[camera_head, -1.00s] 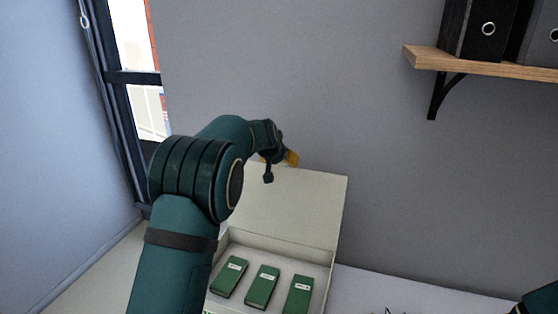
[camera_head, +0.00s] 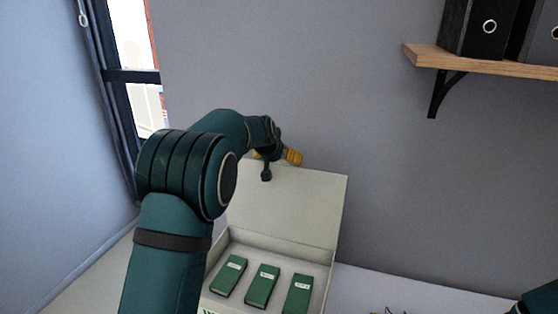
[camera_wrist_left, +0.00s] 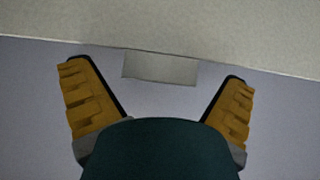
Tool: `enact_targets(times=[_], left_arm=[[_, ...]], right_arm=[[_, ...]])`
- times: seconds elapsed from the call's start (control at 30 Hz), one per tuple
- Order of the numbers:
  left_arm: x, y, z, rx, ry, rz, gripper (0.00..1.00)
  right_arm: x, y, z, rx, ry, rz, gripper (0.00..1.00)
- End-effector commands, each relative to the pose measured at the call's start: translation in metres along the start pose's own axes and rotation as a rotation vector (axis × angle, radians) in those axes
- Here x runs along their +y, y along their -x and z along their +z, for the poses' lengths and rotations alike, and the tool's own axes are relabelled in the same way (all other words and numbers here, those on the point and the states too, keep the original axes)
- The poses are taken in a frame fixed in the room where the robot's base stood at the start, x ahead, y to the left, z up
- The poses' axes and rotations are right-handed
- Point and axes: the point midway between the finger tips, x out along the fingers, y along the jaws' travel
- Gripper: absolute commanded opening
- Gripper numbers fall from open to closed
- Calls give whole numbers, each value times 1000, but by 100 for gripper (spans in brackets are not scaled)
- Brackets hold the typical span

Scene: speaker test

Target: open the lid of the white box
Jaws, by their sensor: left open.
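The white box (camera_head: 328,272) stands on the table with its lid (camera_head: 295,208) raised steeply, leaning back near the grey wall. Several green labelled boxes (camera_head: 263,287) lie inside it. My left gripper (camera_head: 284,157) is at the top edge of the lid, its yellow finger partly hidden by my wrist. In the left wrist view the open, empty fingers (camera_wrist_left: 160,82) are spread on either side of a pale tab (camera_wrist_left: 160,67) on the lid's edge. They appear apart from the tab. My right gripper is not seen; only a bit of my right arm shows at the lower right corner.
A wooden shelf (camera_head: 490,62) with black binders (camera_head: 478,30) is on the wall at the upper right. A window (camera_head: 137,75) is at the left. A dark spiky object (camera_head: 392,311) shows at the bottom edge. The table (camera_head: 370,287) right of the box looks clear.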

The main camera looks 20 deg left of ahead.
Motion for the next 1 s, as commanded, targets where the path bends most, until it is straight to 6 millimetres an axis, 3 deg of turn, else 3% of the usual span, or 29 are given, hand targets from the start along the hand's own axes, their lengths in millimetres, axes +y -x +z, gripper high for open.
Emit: enact_targets(times=[0.3,0.5,1.0], left_arm=[[0,66,0,2,0,2,100],[0,92,1,-2,1,2,100],[-1,101,2,-3,1,0,100]], right_arm=[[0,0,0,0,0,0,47],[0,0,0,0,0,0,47],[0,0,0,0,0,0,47]])
